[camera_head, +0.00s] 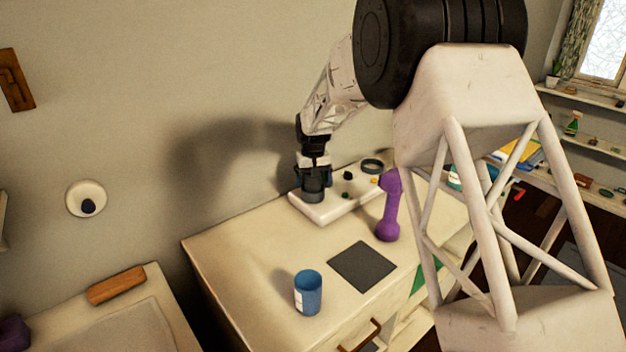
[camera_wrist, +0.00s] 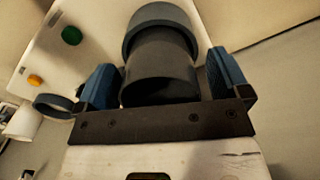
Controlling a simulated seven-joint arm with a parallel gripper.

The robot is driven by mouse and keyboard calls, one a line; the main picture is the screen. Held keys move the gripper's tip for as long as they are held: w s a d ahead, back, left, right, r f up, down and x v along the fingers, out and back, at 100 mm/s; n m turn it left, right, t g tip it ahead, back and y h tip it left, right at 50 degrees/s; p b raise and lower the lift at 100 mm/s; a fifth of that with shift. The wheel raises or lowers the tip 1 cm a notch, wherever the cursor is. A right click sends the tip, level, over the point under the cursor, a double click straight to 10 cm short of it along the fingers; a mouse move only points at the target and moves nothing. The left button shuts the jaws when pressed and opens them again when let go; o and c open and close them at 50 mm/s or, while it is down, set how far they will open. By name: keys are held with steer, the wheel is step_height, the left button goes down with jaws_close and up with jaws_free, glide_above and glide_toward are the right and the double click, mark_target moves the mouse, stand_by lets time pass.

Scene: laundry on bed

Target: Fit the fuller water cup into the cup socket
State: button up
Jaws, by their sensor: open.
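A dark grey cup-like cylinder (camera_head: 314,190) stands at the left end of a white board on the cabinet. In the wrist view this cylinder (camera_wrist: 160,78) lies between my fingers, with a wider dark ring (camera_wrist: 158,17) at its far end. I cannot tell how deep it sits in the ring. My gripper (camera_head: 313,170) is open around the cylinder, pointing down. The blue fingers stand either side, with small gaps visible in the wrist view. A blue cup (camera_head: 308,294) with a white label stands upright near the cabinet's front. The water levels are not visible.
The white board (camera_head: 335,209) carries green and orange buttons and another dark ring (camera_head: 372,166) at its right end. A dark square mat (camera_head: 362,266) lies right of the blue cup. The cabinet's left top is clear.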

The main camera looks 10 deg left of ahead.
steer(key=shift+r, duration=0.15)
step_height(320, 180, up, 8)
steer(key=shift+f, duration=0.2)
stand_by(0.4)
stand_by(0.5)
steer(key=s+d+r+m, duration=0.1)
steer(key=s+d+r, duration=0.3)
steer(key=s+d, duration=0.3)
steer(key=s+d+r+t, duration=0.1)
steer(key=s+d+r, duration=0.4)
steer(key=s, duration=0.5)
steer(key=s+d+r+m, duration=0.1)
steer(key=s+d+r, duration=0.3)
steer(key=s+d, duration=0.3)
steer(key=s+d+f, duration=0.1)
steer(key=s+d, duration=0.2)
steer(key=s, duration=0.7)
steer(key=s+d+f+m+t, duration=0.1)
steer(key=s+d+f, duration=0.1)
steer(key=s, duration=0.9)
steer(key=s+d+f+m, duration=0.1)
steer(key=s+d, duration=0.2)
steer(key=s, duration=0.7)
steer(key=shift+s+d+f+t, duration=0.15)
steer(key=shift+d+f+t, duration=0.15)
steer(key=shift+d+f, duration=0.1)
